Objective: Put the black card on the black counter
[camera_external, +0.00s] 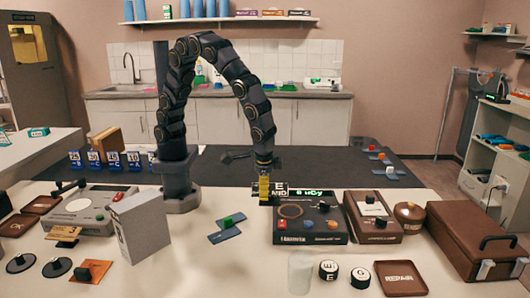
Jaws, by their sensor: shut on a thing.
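My gripper (263,191), with yellow parts near its tip, points down over the white table, just behind a dark box. It is shut on what looks like the black card (280,190) with white letters, at its right side. The fingertips are small, so the exact grip is unclear. A low, wide black surface (325,165), which looks like the black counter, stretches behind the white table and my arm's base. Another dark-topped counter (300,94) with a sink runs along the back wall.
The dark box (310,238) and a brown box (373,225) stand near my gripper. A grey-white upright box (140,225), a blue card with a green block (226,230) and a brown case (465,240) are on the white table. Several blue number stands (95,160) line the left.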

